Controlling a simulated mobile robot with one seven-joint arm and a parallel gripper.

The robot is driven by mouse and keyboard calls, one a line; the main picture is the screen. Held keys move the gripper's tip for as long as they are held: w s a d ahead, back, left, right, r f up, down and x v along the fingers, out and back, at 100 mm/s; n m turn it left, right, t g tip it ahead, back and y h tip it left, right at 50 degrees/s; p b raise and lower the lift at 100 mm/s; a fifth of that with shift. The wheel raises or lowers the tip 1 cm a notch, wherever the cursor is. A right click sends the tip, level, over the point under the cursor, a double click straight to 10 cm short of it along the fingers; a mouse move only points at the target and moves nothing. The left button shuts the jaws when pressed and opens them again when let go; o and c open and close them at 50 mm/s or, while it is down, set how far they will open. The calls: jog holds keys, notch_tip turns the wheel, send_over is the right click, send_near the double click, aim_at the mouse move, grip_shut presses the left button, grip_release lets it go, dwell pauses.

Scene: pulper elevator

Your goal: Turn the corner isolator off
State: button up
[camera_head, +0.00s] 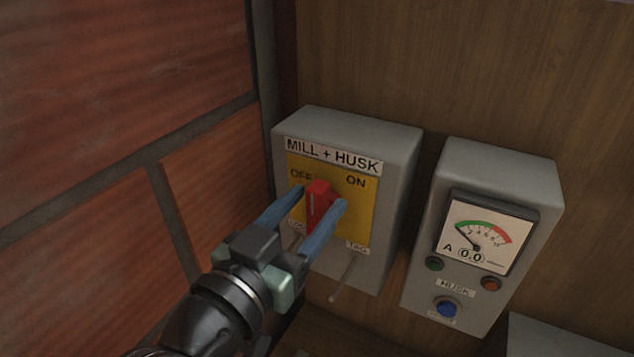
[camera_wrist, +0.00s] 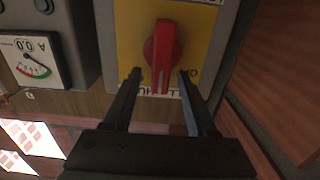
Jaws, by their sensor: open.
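The isolator is a grey box (camera_head: 395,195) labelled MILL + HUSK, in the corner beside the brick-red wall. Its yellow plate (camera_head: 362,212) has OFF at the left and ON at the right. A red rotary handle (camera_head: 318,203) sits on the plate, roughly upright; I cannot tell which mark it points to. My gripper (camera_head: 323,196) is open, with its blue fingers on either side of the handle. In the wrist view, which is upside down, the red handle (camera_wrist: 162,50) shows between my gripper's fingertips (camera_wrist: 160,73), with small gaps on both sides.
A grey HUSK box (camera_head: 540,215) stands to the right, with an ammeter (camera_head: 480,235) reading 0.0, a green lamp (camera_head: 434,264), an orange lamp (camera_head: 491,284) and a blue button (camera_head: 446,308). A panelled red wall (camera_head: 215,190) is close at the left.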

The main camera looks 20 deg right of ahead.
jog(key=shift+x, duration=1.05)
jog(key=shift+a, duration=0.1)
jog(key=shift+f, duration=0.1)
grip_shut()
